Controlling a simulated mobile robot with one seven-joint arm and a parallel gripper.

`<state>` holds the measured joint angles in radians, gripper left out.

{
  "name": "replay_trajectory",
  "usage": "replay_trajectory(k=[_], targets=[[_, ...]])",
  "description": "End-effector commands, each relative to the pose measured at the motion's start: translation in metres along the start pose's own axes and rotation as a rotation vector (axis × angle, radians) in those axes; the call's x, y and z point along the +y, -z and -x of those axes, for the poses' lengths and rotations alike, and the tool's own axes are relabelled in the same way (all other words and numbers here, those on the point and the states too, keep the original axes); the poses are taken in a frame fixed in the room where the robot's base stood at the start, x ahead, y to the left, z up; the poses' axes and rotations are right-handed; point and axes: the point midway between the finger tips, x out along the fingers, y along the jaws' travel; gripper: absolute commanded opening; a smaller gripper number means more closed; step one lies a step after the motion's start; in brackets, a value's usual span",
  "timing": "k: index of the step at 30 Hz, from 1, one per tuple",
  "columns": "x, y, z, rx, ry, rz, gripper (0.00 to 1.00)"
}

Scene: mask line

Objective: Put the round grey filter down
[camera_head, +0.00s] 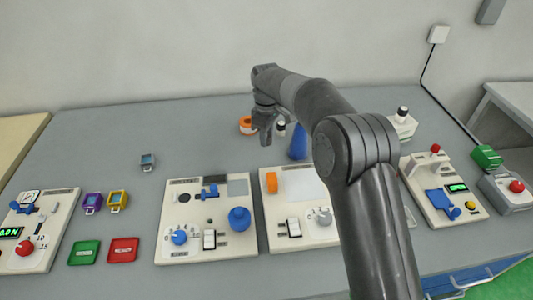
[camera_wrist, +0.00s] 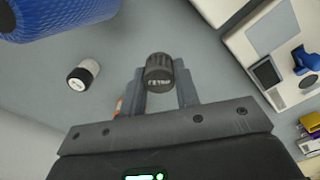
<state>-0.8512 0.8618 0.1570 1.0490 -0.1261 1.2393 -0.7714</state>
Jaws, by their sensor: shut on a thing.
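My gripper (camera_head: 265,124) is above the rear middle of the grey table in the head view. In the wrist view, my gripper (camera_wrist: 160,85) is shut on the round grey filter (camera_wrist: 159,70), a short dark cylinder with pale lettering on its side. The filter sits between the fingertips, with grey table surface behind it. In the head view I cannot make the filter out clearly from the dark fingers.
A small black-and-white cylinder (camera_wrist: 83,74) and a large blue cylinder (camera_wrist: 62,12) stand near my gripper. An orange ring-like thing (camera_head: 246,125) is just left of it. Control panels (camera_head: 207,219) line the front. The table's left rear is mostly clear.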

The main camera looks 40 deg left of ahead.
Motion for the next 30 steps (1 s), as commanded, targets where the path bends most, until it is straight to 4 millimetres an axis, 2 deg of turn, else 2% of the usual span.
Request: replay_trajectory(k=[1, 8, 14, 26, 27, 30], targets=[[-0.001, 0.000, -0.010, -0.002, 0.003, 0.001, 0.07], [-0.001, 0.000, -0.035, -0.002, 0.002, 0.001, 0.07], [-0.001, 0.000, -0.067, -0.001, 0.002, 0.001, 0.07], [-0.001, 0.000, -0.073, 0.000, 0.001, 0.002, 0.07], [-0.001, 0.000, -0.073, 0.000, 0.000, 0.002, 0.31], [-0.001, 0.000, -0.073, 0.000, 0.000, 0.002, 0.39]])
